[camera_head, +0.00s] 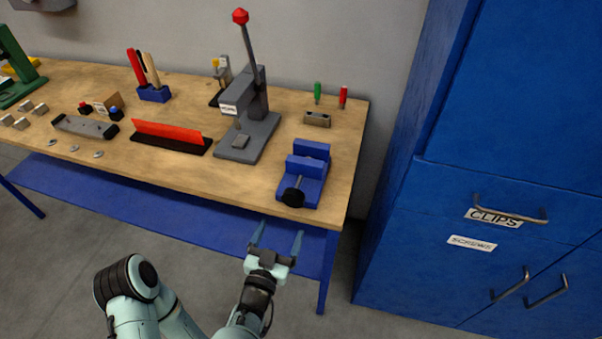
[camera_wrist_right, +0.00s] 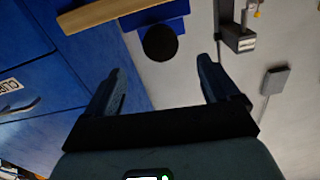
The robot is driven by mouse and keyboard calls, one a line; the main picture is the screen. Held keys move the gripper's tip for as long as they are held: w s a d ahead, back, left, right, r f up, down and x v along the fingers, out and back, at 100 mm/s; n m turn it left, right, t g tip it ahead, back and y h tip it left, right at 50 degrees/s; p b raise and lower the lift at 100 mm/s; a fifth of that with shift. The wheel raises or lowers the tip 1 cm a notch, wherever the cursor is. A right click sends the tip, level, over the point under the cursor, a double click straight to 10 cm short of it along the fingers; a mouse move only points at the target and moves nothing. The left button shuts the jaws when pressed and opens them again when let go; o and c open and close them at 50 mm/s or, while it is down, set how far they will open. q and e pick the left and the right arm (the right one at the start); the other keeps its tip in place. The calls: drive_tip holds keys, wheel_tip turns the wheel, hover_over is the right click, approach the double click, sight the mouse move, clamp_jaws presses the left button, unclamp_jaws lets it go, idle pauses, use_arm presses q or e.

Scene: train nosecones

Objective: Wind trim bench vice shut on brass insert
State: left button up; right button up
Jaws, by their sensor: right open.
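The blue bench vice (camera_head: 313,162) stands at the right front of the wooden bench. Its handle end, a black round knob (camera_head: 292,197), sticks out toward the bench's front edge. In the wrist view the knob (camera_wrist_right: 160,42) shows below a blue part of the vice (camera_wrist_right: 128,22). My right gripper (camera_head: 278,231) is open and empty, in front of the bench edge and apart from the knob. In the wrist view the knob lies between and beyond its fingers (camera_wrist_right: 162,75). I cannot make out a brass insert in the vice jaws. My left gripper is not in view.
A grey lever press (camera_head: 262,128) stands left of the vice. A small grey block (camera_head: 317,119) and green and red handles stand behind it. A red strip on a black base (camera_head: 168,134) lies further left. Blue cabinets (camera_head: 470,190) rise close on the right.

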sight(292, 201)
drive_tip(key=p+x, duration=0.1)
drive_tip(key=x, duration=1.1)
drive_tip(key=shift+w+d+p, duration=0.15)
drive_tip(key=shift+w+p, duration=0.25)
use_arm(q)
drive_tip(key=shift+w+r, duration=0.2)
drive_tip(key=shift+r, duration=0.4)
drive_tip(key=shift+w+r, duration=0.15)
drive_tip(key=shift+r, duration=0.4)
use_arm(e)
drive_tip(key=c, duration=1.1)
drive_tip(key=shift+o, duration=0.2)
drive_tip(key=m+b, duration=0.1)
drive_tip(key=b, duration=0.1)
drive_tip(key=m+b, duration=0.2)
drive_tip(key=b, duration=0.1)
drive_tip(key=shift+s+f, duration=0.1)
drive_tip(key=shift+f, duration=0.15)
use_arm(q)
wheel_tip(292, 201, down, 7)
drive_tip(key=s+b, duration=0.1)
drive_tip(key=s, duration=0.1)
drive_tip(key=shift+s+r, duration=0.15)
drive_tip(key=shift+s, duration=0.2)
use_arm(e)
drive_tip(key=shift+r+m, duration=0.2)
drive_tip(key=shift+m, duration=0.4)
